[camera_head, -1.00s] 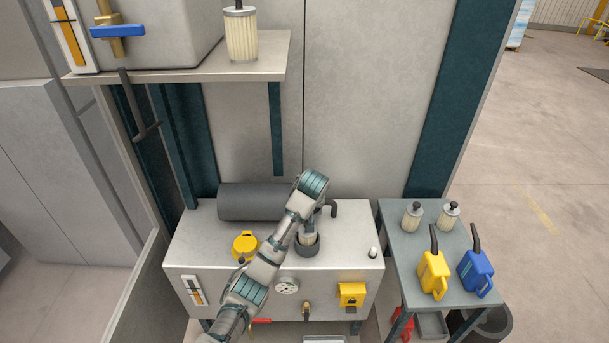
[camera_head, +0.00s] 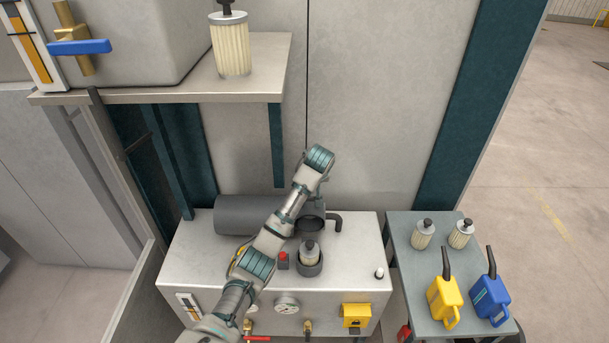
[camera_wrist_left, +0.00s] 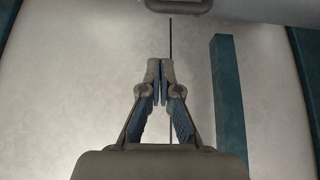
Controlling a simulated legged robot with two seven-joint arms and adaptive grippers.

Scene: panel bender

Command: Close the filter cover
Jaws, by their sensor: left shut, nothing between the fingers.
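The filter housing (camera_head: 309,268) is a dark round cup on top of the grey cabinet. A pale filter (camera_head: 309,254) with a dark knob stands upright in it. A dark round cover (camera_head: 311,224) stands open just behind the housing, partly hidden by my left arm. My left arm crosses from the lower left, its wrist above and behind the housing. My left gripper (camera_wrist_left: 160,72) shows in the left wrist view, shut and empty in front of a pale panel. In the head view its fingers are hidden or cannot be made out. My right gripper is not in view.
A dark cylinder (camera_head: 240,214) lies at the cabinet's back, beside a bent pipe (camera_head: 335,221). A shelf (camera_head: 262,83) with another filter (camera_head: 231,47) overhangs at upper left. A side table (camera_head: 405,249) at right holds two filters, a yellow can (camera_head: 444,298) and a blue can (camera_head: 490,297).

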